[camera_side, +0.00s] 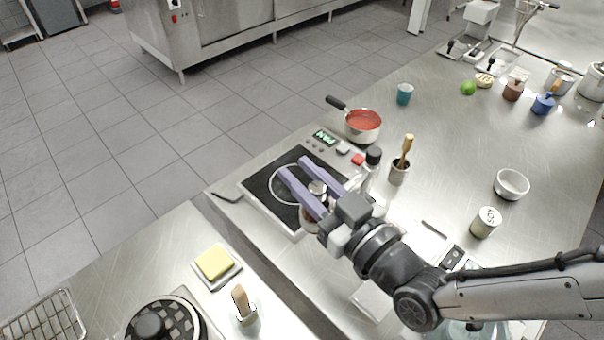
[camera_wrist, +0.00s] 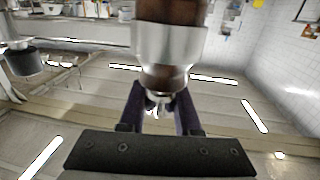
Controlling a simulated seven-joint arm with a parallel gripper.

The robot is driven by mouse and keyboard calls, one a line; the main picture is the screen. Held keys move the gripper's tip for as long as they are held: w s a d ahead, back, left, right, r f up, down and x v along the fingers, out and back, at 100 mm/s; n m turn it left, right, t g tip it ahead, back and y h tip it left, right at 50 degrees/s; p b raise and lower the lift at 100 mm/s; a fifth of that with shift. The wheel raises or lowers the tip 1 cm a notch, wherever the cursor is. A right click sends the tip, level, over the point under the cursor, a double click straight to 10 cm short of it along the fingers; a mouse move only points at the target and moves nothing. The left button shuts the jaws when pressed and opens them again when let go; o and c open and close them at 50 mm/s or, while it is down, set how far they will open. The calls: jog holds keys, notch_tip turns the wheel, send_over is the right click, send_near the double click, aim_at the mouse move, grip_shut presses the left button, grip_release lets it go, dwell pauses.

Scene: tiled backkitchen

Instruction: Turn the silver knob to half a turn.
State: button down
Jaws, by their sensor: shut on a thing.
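The silver knob (camera_side: 317,187) sits on top of a brown, wood-like upright body (camera_side: 310,217) with a silver band, standing by the near edge of the black hob. My gripper (camera_side: 294,167) comes from the right, its two purple fingers on either side of the knob and shut on it. The fingertips reach past the knob, over the hob. In the wrist view the knob (camera_wrist: 157,103) shows between the fingers, with the brown and silver body (camera_wrist: 165,45) in front of them. The fingers partly hide the knob, and no turn mark is visible.
The black hob (camera_side: 262,190) lies under the fingers. A red-filled pan (camera_side: 363,125) is behind.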

aim_at(317, 187)
dwell(0.3)
jog(key=c, duration=0.6)
grip_release()
jog(key=shift+s+d+r, duration=0.3)
jog(key=shift+s+d, duration=0.2)
jog(key=shift+s, duration=0.15)
jog(key=shift+s+d+r, duration=0.3)
jog(key=shift+s+d, duration=0.15)
jog(key=shift+s, duration=0.15)
notch_tip(317, 187, up, 6)
jog(key=shift+f, duration=0.1)
